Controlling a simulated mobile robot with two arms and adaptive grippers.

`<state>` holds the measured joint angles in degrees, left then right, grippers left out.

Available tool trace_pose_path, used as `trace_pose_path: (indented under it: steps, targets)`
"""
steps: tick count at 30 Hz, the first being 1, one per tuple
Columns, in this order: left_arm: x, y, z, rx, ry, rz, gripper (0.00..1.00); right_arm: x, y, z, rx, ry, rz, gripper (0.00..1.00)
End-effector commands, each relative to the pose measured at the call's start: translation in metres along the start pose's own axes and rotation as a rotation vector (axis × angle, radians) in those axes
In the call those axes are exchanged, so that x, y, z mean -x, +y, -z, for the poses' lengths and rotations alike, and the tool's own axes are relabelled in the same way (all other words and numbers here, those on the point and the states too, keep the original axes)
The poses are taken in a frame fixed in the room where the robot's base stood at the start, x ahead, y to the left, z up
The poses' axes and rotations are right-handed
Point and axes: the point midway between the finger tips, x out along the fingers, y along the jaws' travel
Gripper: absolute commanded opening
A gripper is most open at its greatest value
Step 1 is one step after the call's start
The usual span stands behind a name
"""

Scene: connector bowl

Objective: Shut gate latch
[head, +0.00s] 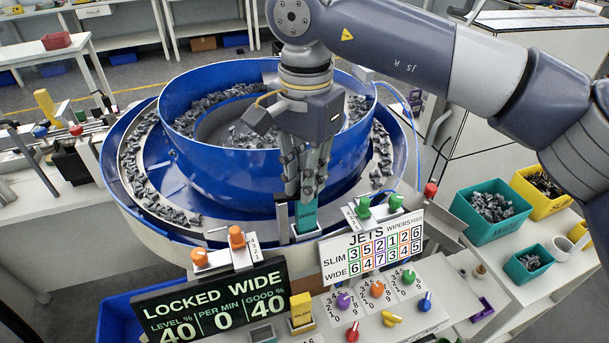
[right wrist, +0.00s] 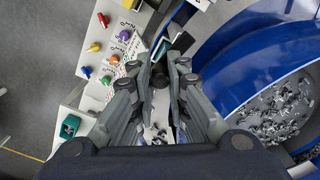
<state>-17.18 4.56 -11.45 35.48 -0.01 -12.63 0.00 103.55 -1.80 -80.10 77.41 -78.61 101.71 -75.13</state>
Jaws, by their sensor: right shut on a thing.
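My right gripper (head: 307,196) reaches down over the front rim of the blue bowl feeder, just above a teal block marked WIDE (head: 306,217). In the right wrist view its fingers (right wrist: 158,82) are closed around a small dark knob (right wrist: 160,72). The fingers hide most of this knob, and I cannot tell for certain that it is the gate latch. The display (head: 212,308) reads LOCKED WIDE. My left gripper is not in view.
The blue bowl (head: 215,165) holds many grey connectors. A JETS number board (head: 372,247) and coloured knobs, such as an orange one (head: 377,289), stand close in front. A yellow block (head: 301,309) stands by the display. Teal bins (head: 490,232) are at right.

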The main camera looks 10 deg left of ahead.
Motion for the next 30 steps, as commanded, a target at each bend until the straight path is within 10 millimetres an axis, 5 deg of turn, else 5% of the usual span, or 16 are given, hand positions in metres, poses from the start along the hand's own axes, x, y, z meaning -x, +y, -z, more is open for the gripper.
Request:
trace_pose_path:
  steps: [12,29,30]
  targets:
    - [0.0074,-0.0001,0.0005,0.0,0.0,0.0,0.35,0.0026,-0.0068,0.0053,0.198,0.001,0.005,0.0]
    - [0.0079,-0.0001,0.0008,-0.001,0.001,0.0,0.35,0.0025,-0.0079,0.0064,0.229,0.003,0.006,0.0]
    - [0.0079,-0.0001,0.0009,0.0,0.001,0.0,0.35,0.0025,-0.0079,0.0065,0.229,0.003,0.006,0.19]
